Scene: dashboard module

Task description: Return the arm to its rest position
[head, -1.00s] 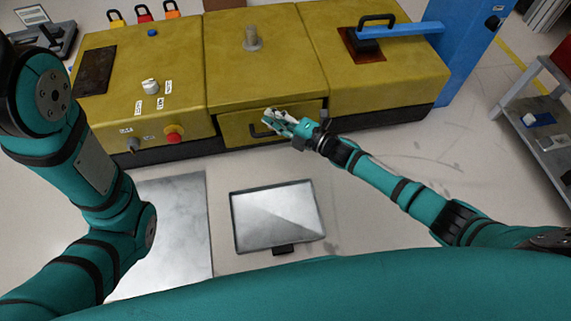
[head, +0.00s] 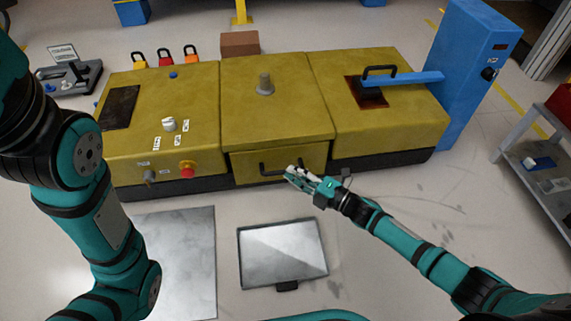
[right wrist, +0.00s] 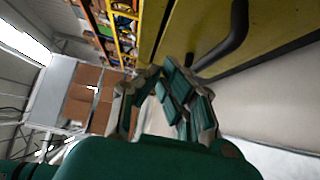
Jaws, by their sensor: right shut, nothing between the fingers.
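My right arm reaches in from the lower right of the head view. Its gripper (head: 294,174) is shut and empty, close to the dark handle (head: 270,168) of the drawer (head: 302,160) in the yellow module's middle section. In the right wrist view the gripper's fingers (right wrist: 163,92) are near the handle (right wrist: 226,45), which runs past on their right. I see no grip on the handle. My left arm stands bent at the left edge of the head view; its gripper is out of frame.
The yellow dashboard module (head: 272,110) carries a knob and a red button (head: 187,170). A blue post (head: 465,75) stands at its right end. A metal tray (head: 283,254) and a grey plate (head: 182,262) lie on the floor in front. A grey shelf (head: 540,160) is at the right.

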